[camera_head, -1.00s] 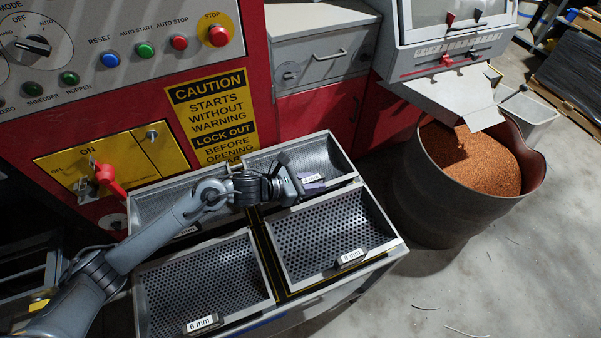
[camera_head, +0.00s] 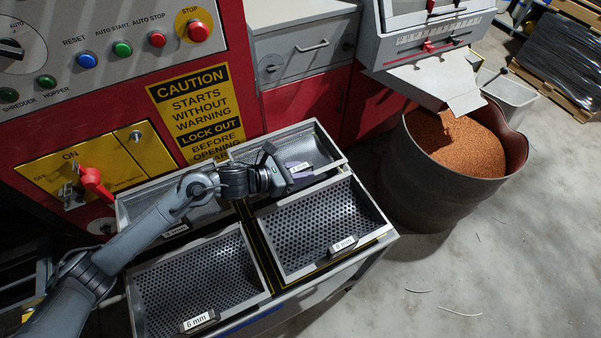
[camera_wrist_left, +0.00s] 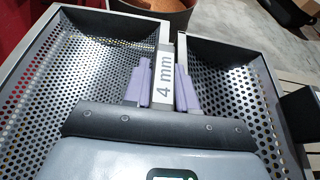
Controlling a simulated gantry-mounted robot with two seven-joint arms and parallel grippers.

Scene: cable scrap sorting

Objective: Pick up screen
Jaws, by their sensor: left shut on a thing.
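The 4 mm screen (camera_head: 280,150), a perforated grey metal tray, sits at the back right of the rack of screens. Its 4 mm handle (camera_wrist_left: 163,75) shows in the left wrist view between two purple fingers. My left gripper (camera_head: 299,169) is shut on this handle from the front left. The gripper hides part of the screen in the head view. In the wrist view, perforated metal (camera_wrist_left: 85,70) spreads to the left of the handle. I cannot tell whether the screen is raised. My right gripper is not in view.
The 6 mm screen (camera_head: 200,275) and 8 mm screen (camera_head: 320,220) lie in front, with another screen partly under my left arm. A red machine panel with a caution sign (camera_head: 198,112) stands behind. A drum of copper granules (camera_head: 440,190) stands right. Thin scraps lie on the floor.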

